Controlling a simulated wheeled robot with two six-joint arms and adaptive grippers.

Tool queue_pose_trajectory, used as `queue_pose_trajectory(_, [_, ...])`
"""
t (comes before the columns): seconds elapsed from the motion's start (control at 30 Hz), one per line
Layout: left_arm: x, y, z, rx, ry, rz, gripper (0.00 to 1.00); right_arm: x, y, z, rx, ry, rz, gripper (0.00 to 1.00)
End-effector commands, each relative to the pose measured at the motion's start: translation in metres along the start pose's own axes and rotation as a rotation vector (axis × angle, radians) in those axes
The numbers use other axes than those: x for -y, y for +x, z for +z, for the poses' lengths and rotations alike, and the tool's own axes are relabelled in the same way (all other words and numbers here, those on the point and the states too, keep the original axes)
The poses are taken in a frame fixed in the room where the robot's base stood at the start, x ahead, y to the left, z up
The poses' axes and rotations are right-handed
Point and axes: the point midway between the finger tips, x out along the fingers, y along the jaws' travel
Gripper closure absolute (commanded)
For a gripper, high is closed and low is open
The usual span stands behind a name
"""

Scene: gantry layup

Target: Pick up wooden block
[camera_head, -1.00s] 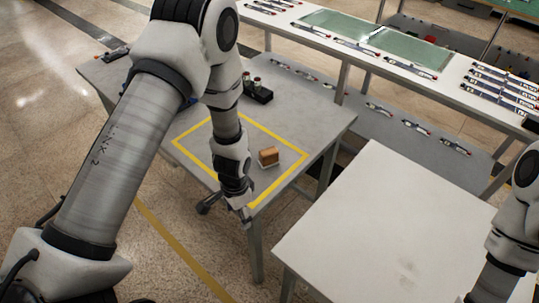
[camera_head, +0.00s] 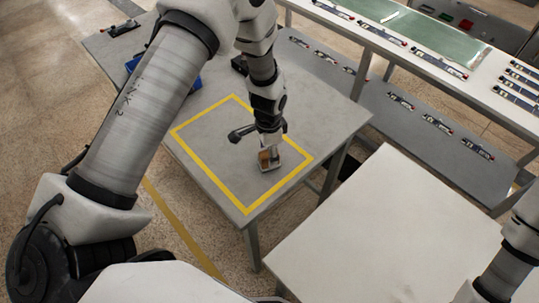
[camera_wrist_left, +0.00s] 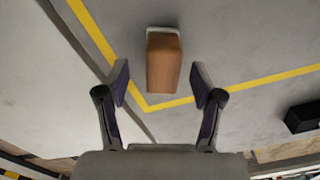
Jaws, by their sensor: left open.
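The wooden block (camera_head: 264,158) is small and brown and sits on the grey table inside the yellow taped square, near its right side. My left gripper (camera_head: 269,149) points down at the block and partly hides it. In the left wrist view the block (camera_wrist_left: 163,64) has a pale piece at its far end. My left gripper (camera_wrist_left: 160,84) is open there, one finger on each side of the block's near end, with gaps between. My right arm shows at the right edge of the head view, but its gripper is out of frame.
The yellow tape (camera_head: 205,171) marks a square on the grey table (camera_head: 320,115). A dark box (camera_head: 239,65) and a blue bin (camera_head: 190,87) stand farther back. A bare white table (camera_head: 385,225) lies to the right. A bench with panels stands behind it.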

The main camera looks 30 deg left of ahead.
Motion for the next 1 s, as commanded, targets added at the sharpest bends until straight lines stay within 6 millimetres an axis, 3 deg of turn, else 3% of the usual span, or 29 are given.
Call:
queue_pose_trajectory(0.03, [0.000,0.006,0.001,0.003,0.000,0.003,0.33,0.000,-0.008,0.000,-0.001,0.000,0.000,0.60])
queue_pose_trajectory(0.17, [0.000,0.024,0.001,0.001,0.000,0.001,0.33,0.000,-0.010,-0.001,-0.001,0.000,0.000,0.60])
queue_pose_trajectory(0.37, [0.001,0.026,0.000,-0.001,0.000,-0.001,0.33,0.000,-0.008,0.000,-0.001,0.000,0.000,0.60])
queue_pose_trajectory(0.5, [0.001,0.026,0.000,0.000,0.000,0.000,0.83,0.000,-0.008,0.000,-0.001,0.000,0.000,0.60])
queue_pose_trajectory(0.57, [0.001,0.026,0.000,0.000,0.000,0.000,1.00,0.000,-0.008,0.000,-0.001,0.000,0.000,0.60])
queue_pose_trajectory(1.0, [0.001,0.021,0.000,-0.001,-0.001,-0.001,1.00,0.000,-0.012,0.000,-0.001,0.000,0.000,0.60])
